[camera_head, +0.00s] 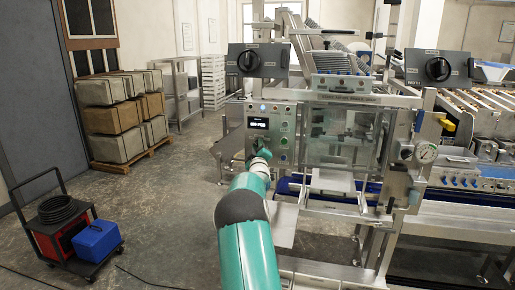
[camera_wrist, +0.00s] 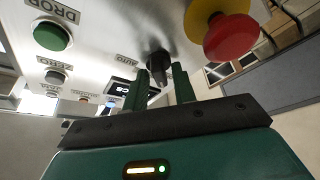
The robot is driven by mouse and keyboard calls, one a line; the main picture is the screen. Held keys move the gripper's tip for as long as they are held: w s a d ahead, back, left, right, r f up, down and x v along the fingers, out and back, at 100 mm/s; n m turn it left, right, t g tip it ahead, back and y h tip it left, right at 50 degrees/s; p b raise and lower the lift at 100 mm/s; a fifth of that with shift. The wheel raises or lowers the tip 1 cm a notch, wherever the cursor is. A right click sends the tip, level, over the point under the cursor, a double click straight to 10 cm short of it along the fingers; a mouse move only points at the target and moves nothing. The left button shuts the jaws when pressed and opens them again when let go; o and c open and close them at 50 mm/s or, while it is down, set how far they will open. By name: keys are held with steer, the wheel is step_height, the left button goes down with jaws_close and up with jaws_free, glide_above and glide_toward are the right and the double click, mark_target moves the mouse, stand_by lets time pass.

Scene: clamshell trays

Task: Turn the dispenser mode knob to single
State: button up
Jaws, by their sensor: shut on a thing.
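The dispenser mode knob (camera_wrist: 155,62) is a small black knob on a pale metal panel in the wrist view. A label that appears to read AUTO is printed beside it. My gripper (camera_wrist: 161,72) has its two green fingers on either side of the knob and is shut on it. In the head view my gripper (camera_head: 262,154) reaches the lower part of the control panel (camera_head: 258,108), and my arm and hand hide the knob there. The knob's exact pointer setting cannot be read.
A red mushroom button (camera_wrist: 230,37) on a yellow base stands out close right of the knob. A green DROP button (camera_wrist: 51,36) and other buttons lie to the left. A lit display (camera_head: 258,124) sits above my gripper. A cart (camera_head: 75,235) stands left on open floor.

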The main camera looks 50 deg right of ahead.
steer(key=m+h, duration=0.1)
steer(key=m, duration=0.2)
steer(key=m+g+h, duration=0.1)
steer(key=m, duration=0.2)
steer(key=shift+w+f+m+g+h, duration=0.1)
steer(key=shift+m+g+h, duration=0.2)
steer(key=shift+m+h, duration=0.1)
steer(key=m+g, duration=0.1)
steer(key=m, duration=0.2)
steer(key=m+g+h, duration=0.1)
steer(key=m, duration=0.2)
steer(key=shift+g+h, duration=0.3)
steer(key=shift+m, duration=0.3)
steer(key=o, duration=0.7)
steer(key=shift+a, duration=0.1)
steer(key=v, duration=1.3)
steer(key=shift+a+f, duration=0.2)
steer(key=shift+a, duration=0.15)
